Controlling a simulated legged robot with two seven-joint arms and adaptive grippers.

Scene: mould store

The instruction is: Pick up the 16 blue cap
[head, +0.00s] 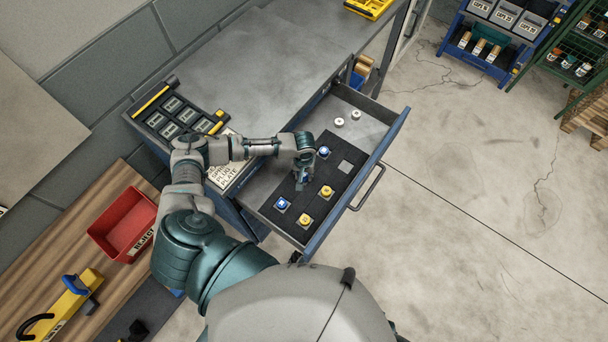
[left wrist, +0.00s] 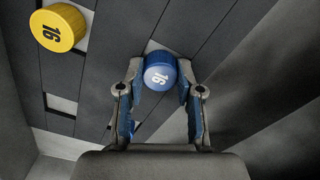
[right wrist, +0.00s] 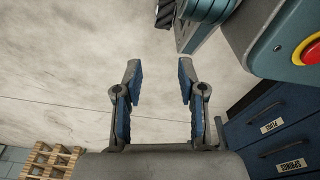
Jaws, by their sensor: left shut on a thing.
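The 16 blue cap (left wrist: 160,72) sits between the fingertips of my left gripper (left wrist: 157,85), its printed top facing the left wrist camera. The fingers are shut on its sides. In the head view my left gripper (head: 302,178) points down into the open drawer (head: 256,200), over the dark insert, and mostly hides the cap. I cannot tell whether the cap is clear of the insert. A yellow cap marked 16 (left wrist: 58,27) is apart from the gripper. My right gripper (right wrist: 160,82) is open and empty, away from the drawer.
Other blue caps (head: 324,151) (head: 282,204) and yellow caps (head: 326,191) (head: 305,220) stand in the insert. White caps (head: 339,122) (head: 355,114) stand at the drawer's far end. A red bin (head: 124,222) is on the wooden bench. The floor right of the drawer is clear.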

